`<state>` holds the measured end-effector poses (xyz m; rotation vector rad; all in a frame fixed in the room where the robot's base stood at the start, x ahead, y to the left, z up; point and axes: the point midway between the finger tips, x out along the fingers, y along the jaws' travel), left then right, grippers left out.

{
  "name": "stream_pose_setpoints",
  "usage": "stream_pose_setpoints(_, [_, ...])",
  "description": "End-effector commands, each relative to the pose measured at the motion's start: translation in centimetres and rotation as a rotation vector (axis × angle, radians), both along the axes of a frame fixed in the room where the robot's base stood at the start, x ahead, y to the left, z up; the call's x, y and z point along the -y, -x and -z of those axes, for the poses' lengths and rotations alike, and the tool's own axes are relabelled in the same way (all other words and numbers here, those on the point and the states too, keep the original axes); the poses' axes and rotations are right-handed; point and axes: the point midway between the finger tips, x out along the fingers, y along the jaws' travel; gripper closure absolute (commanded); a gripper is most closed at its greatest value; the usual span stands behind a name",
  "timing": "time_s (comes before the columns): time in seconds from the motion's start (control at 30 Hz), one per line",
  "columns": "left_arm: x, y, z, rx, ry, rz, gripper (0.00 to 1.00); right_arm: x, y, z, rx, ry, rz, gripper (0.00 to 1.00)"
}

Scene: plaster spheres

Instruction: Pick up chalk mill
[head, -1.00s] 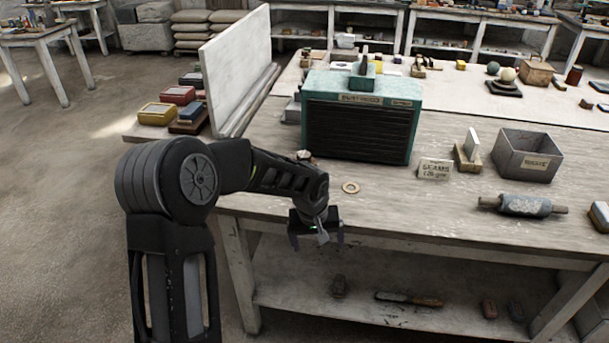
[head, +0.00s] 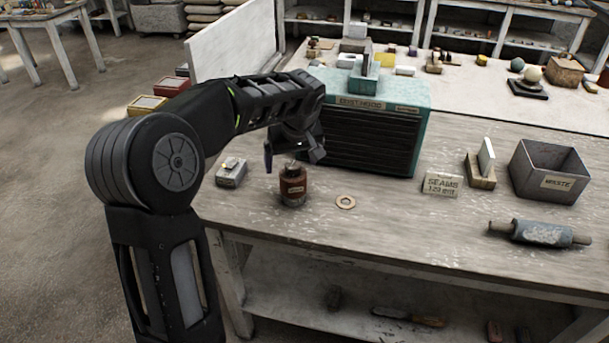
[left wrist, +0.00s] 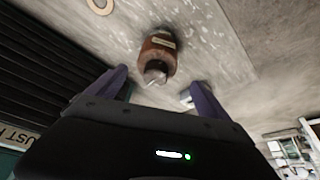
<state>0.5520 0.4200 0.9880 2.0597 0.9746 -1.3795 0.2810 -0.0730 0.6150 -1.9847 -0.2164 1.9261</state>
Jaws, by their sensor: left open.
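The chalk mill, as I take it, is a small brown-red cylinder (head: 293,188) with a pale label and a metal top. It stands upright near the left end of the workbench. It also shows in the left wrist view (left wrist: 158,50), just beyond the fingers. My left gripper (head: 292,158) is open and empty, above and just behind the mill in the head view. In the left wrist view its two fingers (left wrist: 157,92) are spread, with the mill's top between and ahead of them. They look apart from it. My right gripper is in neither view.
A green slatted cabinet (head: 372,130) stands close right of the gripper. A small grey box (head: 232,172) lies left of the mill, and a flat ring (head: 345,202) right of it. A sign (head: 442,184), a waste bin (head: 550,172) and a roller (head: 541,232) stand further right.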

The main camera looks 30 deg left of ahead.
Motion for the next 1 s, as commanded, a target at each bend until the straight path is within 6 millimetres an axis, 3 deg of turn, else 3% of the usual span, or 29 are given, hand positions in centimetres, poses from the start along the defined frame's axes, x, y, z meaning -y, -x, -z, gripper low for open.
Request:
stream_pose_setpoints(0.4, [0.0, 0.0, 0.1, -0.001, 0.001, 0.001, 0.09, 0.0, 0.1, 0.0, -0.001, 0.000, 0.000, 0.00])
stream_pose_setpoints(0.7, [-0.7, -0.6, 2.4, -0.001, 0.001, 0.000, 0.09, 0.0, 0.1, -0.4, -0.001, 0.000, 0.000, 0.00])
stream_pose_setpoints(1.0, [-0.7, -0.7, 2.6, -0.001, 0.001, 0.001, 0.09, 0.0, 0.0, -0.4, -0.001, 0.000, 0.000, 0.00])
